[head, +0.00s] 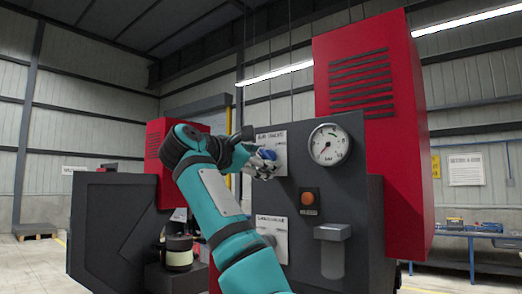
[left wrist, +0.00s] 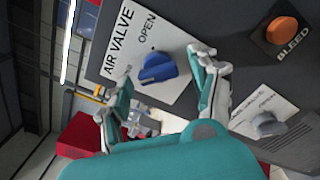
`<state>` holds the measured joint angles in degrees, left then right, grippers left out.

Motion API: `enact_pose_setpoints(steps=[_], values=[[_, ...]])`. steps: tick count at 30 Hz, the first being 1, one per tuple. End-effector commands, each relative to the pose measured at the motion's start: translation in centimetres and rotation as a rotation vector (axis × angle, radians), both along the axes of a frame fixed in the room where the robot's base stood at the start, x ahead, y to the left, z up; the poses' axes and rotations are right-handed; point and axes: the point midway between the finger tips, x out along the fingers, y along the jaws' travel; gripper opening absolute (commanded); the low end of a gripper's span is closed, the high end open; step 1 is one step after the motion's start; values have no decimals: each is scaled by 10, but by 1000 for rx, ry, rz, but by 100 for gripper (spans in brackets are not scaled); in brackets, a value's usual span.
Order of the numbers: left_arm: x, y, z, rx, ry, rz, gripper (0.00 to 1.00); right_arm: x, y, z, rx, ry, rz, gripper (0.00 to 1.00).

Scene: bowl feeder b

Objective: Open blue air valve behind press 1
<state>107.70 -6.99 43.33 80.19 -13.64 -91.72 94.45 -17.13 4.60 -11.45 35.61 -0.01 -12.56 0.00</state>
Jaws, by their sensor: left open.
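The blue air valve knob (left wrist: 158,68) sits on a white plate (left wrist: 122,40) lettered AIR VALVE and OPEN, on a dark grey panel (head: 356,190). In the head view the blue knob (head: 267,154) shows just past my left gripper (head: 262,166), on the panel's upper left. In the left wrist view my left gripper (left wrist: 165,95) is open, one finger on each side of the knob's lower part in the picture. The fingers look apart from the knob; whether either touches it cannot be told. My right gripper is not in view.
An orange BLEED button (left wrist: 282,30) and a grey knob (left wrist: 268,124) on a second label plate are close by on the panel. A pressure gauge (head: 330,144) is right of the valve. A red cabinet (head: 375,60) rises behind. A blue workbench (head: 478,234) stands far right.

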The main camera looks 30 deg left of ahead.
Motion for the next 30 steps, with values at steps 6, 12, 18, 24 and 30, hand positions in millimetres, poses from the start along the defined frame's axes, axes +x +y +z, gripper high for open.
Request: enact_pose_setpoints(steps=[6,12,18,24,30], values=[[3,0,0,0,0,0,63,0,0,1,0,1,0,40],[3,0,0,1,0,0,50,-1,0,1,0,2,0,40],[3,0,0,1,0,0,24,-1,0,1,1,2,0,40],[3,0,-1,1,0,0,7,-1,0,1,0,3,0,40],[3,0,-1,31,-2,-1,7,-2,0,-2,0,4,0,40]])
